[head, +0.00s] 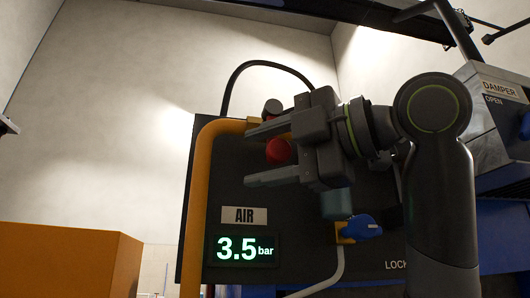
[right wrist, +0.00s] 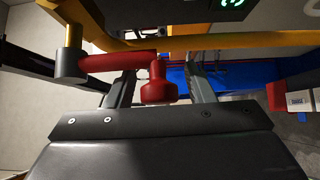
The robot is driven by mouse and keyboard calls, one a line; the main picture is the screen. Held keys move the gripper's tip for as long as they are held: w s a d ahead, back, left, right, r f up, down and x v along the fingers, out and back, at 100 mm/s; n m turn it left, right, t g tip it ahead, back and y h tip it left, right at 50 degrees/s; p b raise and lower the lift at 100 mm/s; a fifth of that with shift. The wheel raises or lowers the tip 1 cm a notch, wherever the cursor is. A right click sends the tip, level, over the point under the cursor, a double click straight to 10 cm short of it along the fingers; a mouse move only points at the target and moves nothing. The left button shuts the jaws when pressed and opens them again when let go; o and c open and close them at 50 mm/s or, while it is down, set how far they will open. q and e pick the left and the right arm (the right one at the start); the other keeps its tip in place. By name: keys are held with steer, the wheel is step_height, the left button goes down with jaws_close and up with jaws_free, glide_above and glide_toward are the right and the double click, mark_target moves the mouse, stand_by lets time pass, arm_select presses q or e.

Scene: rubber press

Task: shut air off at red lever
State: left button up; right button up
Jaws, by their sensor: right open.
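The red lever (head: 278,151) is on the dark air panel (head: 228,190), beside the yellow pipe. In the right wrist view the red lever (right wrist: 112,61) runs sideways from a grey pivot on the left to a round red knob (right wrist: 158,86). My right gripper (head: 248,156) comes in from the right with its jaws open. The knob sits between the two fingers in both views; contact cannot be told. In the right wrist view the gripper (right wrist: 160,72) has a finger on each side of the knob. A display (head: 245,249) under the AIR label (head: 244,215) reads 3.5 bar. My left gripper is not in view.
The yellow pipe (head: 196,200) bends along the panel's left and top. A blue handle (head: 361,227) sits below my right gripper. An orange block (head: 65,260) stands at lower left.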

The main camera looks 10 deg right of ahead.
steer(key=shift+s+d, duration=0.15)
steer(key=shift+d, duration=0.05)
steer(key=b+v, duration=0.6)
steer(key=v, duration=1.1)
